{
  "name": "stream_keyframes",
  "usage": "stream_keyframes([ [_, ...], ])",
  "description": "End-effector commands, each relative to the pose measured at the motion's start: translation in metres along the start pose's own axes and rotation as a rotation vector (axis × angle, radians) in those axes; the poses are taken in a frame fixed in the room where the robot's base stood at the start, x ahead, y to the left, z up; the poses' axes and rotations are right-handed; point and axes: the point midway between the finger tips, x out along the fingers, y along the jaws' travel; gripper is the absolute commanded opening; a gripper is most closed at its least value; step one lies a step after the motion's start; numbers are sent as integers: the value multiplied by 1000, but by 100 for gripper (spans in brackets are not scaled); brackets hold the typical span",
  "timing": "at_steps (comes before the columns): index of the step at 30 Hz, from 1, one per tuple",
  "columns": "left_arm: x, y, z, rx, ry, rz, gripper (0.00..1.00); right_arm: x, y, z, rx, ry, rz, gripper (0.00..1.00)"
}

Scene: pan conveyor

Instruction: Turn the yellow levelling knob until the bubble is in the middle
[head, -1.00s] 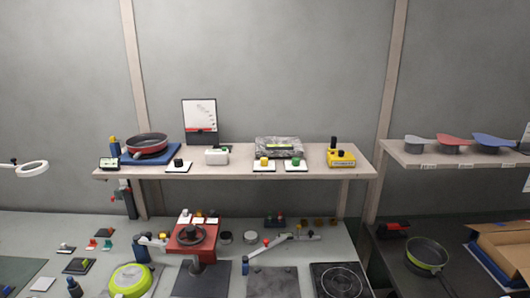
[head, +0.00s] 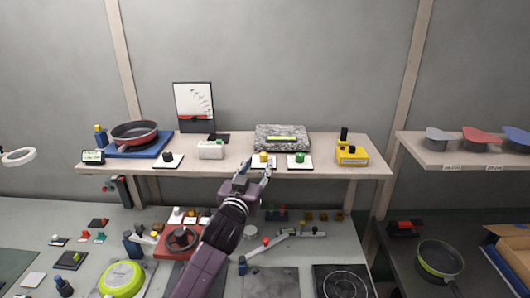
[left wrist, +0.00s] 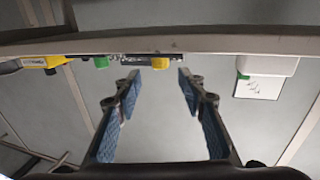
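The yellow knob (head: 263,157) sits on a small white plate near the front edge of the upper shelf. It also shows in the left wrist view (left wrist: 160,63), beyond and between my fingertips. My left gripper (head: 257,171) is open and empty in front of the shelf, with its fingertips just short of the knob. In the left wrist view its blue-padded fingers (left wrist: 156,78) are wide apart. The level's yellow-green vial (head: 281,138) lies on a grey speckled block (head: 268,130) behind the knob. The bubble is too small to make out. My right gripper is not in view.
A green knob (head: 299,158) stands close to the right of the yellow one. A white box (head: 210,150) is to the left and a yellow device (head: 352,154) to the right. The shelf edge (head: 330,172) runs just in front of the knobs.

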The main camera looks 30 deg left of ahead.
Motion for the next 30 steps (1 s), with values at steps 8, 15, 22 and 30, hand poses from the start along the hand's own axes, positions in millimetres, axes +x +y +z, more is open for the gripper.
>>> stream_keyframes([
  [8, 38, 0, -3, 1, -3, -1, 37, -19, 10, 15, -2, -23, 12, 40],
  [15, 63, 0, -1, 2, -4, -1, 37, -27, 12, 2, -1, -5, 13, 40],
  [22, 71, 0, 1, 1, -4, 0, 37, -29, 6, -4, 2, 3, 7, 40],
  [30, 71, 0, 2, 2, -4, 0, 32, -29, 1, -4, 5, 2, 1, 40],
])
